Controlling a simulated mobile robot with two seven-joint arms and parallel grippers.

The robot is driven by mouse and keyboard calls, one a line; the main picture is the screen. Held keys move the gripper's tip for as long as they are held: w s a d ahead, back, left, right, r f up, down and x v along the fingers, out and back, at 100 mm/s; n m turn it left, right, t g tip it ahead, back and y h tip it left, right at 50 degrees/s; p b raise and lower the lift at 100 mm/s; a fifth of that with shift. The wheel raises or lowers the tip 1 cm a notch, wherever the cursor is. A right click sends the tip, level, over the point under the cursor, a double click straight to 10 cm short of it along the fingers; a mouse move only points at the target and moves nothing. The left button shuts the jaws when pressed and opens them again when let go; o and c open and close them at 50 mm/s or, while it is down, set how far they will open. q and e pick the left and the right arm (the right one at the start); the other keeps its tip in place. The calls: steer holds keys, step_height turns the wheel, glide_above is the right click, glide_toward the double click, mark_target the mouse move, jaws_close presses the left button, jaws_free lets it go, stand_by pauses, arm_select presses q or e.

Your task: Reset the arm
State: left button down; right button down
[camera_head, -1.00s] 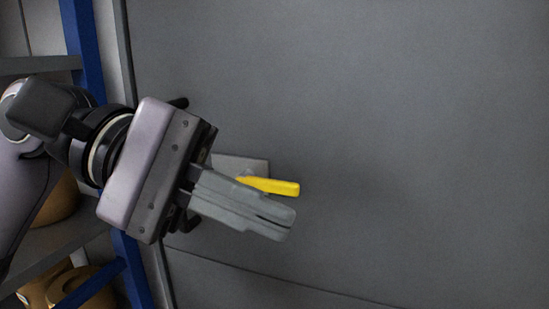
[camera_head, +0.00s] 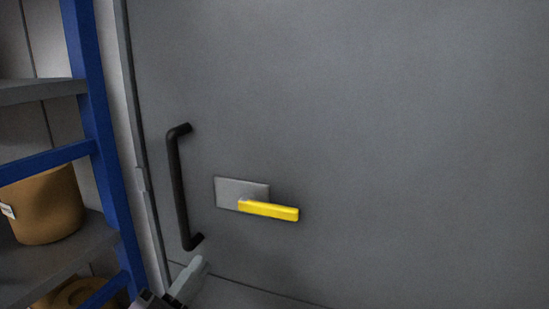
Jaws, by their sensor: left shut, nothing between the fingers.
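My left gripper (camera_head: 190,281) shows only in part at the bottom edge of the head view, left of the middle. Its grey fingers are together with nothing between them. It is below the black door handle and apart from the yellow lever. The rest of my left arm is out of view. My right gripper is not in view.
A grey door (camera_head: 400,130) fills most of the view. It carries a vertical black handle (camera_head: 180,190) and a grey plate (camera_head: 228,193) with a yellow lever (camera_head: 268,210), tilted slightly down to the right. A blue-framed shelf (camera_head: 92,120) with brown rolls (camera_head: 45,205) stands at the left.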

arm_select(q)
steer(key=s+a+f+n+g+y+p, duration=0.1)
steer(key=s+a+f+n+g+y, duration=0.1)
steer(key=f+n+y, duration=0.45)
steer(key=s+a+f+n+g+y, duration=0.1)
steer(key=s+a+f+n, duration=0.25)
steer(key=f, duration=0.65)
steer(key=s+a+f+n+g+y+p, duration=0.1)
steer(key=s+f+n+g, duration=0.5)
steer(key=s+f, duration=0.6)
steer(key=shift+a+f+n+y, duration=0.55)
steer(key=shift+f+n+y, duration=0.05)
steer(key=shift+f+y, duration=0.05)
